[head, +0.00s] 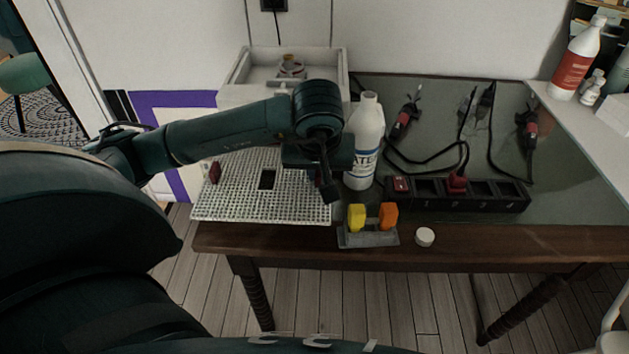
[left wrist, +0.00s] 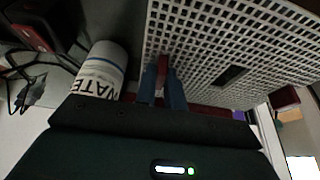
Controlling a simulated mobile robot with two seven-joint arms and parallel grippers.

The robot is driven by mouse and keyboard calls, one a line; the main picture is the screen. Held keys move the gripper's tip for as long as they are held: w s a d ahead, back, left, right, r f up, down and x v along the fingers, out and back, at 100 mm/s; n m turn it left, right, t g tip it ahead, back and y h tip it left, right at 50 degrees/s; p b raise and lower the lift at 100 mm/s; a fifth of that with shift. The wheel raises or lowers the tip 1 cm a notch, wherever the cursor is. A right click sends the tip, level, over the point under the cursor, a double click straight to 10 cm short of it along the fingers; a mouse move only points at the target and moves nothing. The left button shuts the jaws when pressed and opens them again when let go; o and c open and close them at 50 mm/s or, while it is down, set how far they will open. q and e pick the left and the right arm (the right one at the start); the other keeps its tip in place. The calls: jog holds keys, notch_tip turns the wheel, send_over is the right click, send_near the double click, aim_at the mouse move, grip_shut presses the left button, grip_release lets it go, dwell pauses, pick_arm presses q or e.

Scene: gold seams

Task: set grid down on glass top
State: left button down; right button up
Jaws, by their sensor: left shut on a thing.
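The grid (head: 225,200) is a white perforated plate with a dark rectangular slot and a red grip at its left end. It covers the left end of the table in the head view; whether it touches the surface I cannot tell. My left gripper (head: 317,178) is at its right edge. In the left wrist view the blue fingers (left wrist: 163,84) are shut on a red grip of the grid (left wrist: 205,40). The glass top (head: 560,195) is the dark greenish table surface, bare at the right. My right gripper is not in view.
A white water bottle (head: 366,140) stands close right of my left gripper. A black power strip (head: 455,195) with cabled tools lies right of it. A holder with yellow and orange pieces (head: 368,238) and a white cap (head: 425,237) are at the front edge. A white box (head: 340,72) is behind.

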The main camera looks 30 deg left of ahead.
pick_arm(q)
jog(key=shift+f, duration=1.8)
jog(key=shift+f+b, duration=0.1)
jog(key=shift+b, duration=0.2)
jog(key=shift+f, duration=0.2)
jog(key=c, duration=1.5)
grip_release()
jog(key=shift+r, duration=0.15)
